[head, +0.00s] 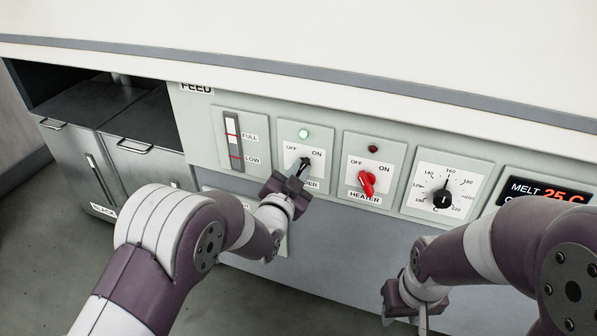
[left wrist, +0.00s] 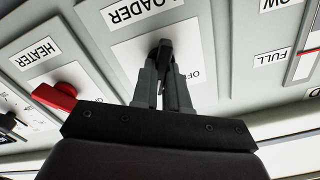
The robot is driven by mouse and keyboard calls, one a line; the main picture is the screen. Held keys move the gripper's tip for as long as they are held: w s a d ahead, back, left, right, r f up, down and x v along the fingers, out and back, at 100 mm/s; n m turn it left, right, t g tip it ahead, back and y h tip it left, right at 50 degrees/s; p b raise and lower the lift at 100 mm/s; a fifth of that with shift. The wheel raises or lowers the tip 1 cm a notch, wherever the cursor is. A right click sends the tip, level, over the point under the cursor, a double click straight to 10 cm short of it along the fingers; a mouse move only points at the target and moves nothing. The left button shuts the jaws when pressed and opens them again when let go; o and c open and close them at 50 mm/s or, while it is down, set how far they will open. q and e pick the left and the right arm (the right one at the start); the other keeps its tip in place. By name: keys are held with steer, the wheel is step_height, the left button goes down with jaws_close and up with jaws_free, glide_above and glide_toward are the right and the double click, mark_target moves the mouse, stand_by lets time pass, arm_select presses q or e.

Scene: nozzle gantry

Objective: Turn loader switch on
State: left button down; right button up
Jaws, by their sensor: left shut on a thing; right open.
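The loader switch is a black knob (head: 306,160) on a panel plate marked OFF and ON, with a lit green lamp (head: 303,134) above it. The knob seems to point toward ON, but the gripper partly covers it. My left gripper (head: 299,168) is shut on this knob. In the left wrist view the fingers (left wrist: 165,80) hold the black knob (left wrist: 165,47) between their tips, below the upside-down LOADER label (left wrist: 133,10). My right gripper (head: 407,312) hangs low at the bottom right, apart from the panel, with its fingers partly out of frame.
Right of the loader plate are a red heater switch (head: 366,183) with a dark red lamp (head: 373,149), a temperature dial (head: 443,198) and a melt display (head: 545,192). A level gauge (head: 233,140) is on the left. A white ledge (head: 330,90) overhangs the panel.

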stand_by(0.4)
arm_select(q)
steer(key=c, duration=1.1)
jaws_free()
steer(key=shift+c, duration=0.2)
steer(key=p+v, duration=0.3)
steer(key=v, duration=0.9)
steer(key=shift+s, duration=0.35)
steer(key=shift+a, duration=0.1)
